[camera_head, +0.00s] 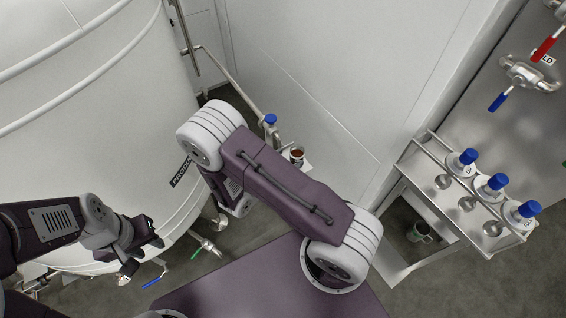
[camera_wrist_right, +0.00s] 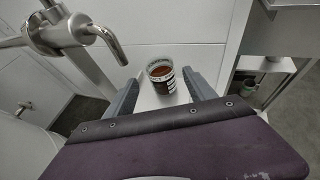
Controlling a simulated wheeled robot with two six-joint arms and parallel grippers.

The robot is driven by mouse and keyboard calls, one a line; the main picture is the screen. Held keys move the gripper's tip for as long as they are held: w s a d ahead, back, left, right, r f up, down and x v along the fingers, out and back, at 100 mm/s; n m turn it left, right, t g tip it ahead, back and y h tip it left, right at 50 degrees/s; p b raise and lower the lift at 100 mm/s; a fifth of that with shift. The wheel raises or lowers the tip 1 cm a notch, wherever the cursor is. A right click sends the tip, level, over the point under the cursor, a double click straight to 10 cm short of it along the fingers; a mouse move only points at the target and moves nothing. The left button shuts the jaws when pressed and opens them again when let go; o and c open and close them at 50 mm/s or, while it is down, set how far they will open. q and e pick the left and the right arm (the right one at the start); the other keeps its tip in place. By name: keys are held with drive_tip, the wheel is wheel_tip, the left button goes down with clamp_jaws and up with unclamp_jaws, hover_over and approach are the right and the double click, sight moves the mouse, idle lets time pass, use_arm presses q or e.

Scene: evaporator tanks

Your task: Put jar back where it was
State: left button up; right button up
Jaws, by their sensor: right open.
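A small open jar (camera_head: 297,156) with reddish-brown contents and a dark label stands upright on a small white ledge below a tap. In the right wrist view the jar (camera_wrist_right: 161,77) shows between the two fingertips of my right gripper (camera_wrist_right: 160,78). That gripper is open, with a gap on each side of the jar; I cannot tell whether the jar is between the fingers or just beyond them. In the head view my right arm hides this gripper. My left gripper (camera_head: 145,256) is open and empty in front of the large white tank, far from the jar.
A metal rack (camera_head: 459,196) at the right holds several blue-capped bottles. Another jar or cup (camera_head: 419,232) stands on its lower shelf. A metal tap (camera_wrist_right: 75,32) is near my right gripper. The white tank (camera_head: 100,110) fills the left.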

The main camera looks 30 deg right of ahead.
drive_tip(key=shift+v, duration=1.35)
drive_tip(key=s+d+r+m+g+y, duration=0.1)
drive_tip(key=s+r+m+g+y, duration=0.1)
drive_tip(key=s+m+g+y, duration=0.65)
drive_tip(key=a+r+m+t+y, duration=0.3)
drive_tip(key=a+m, duration=0.3)
drive_tip(key=m, duration=0.9)
drive_tip(key=shift+s+a+r+y, duration=0.2)
drive_tip(key=shift+s+r+y, duration=0.1)
drive_tip(key=shift+r+y, duration=0.2)
drive_tip(key=shift+d+t, duration=0.1)
drive_tip(key=shift+t, duration=0.15)
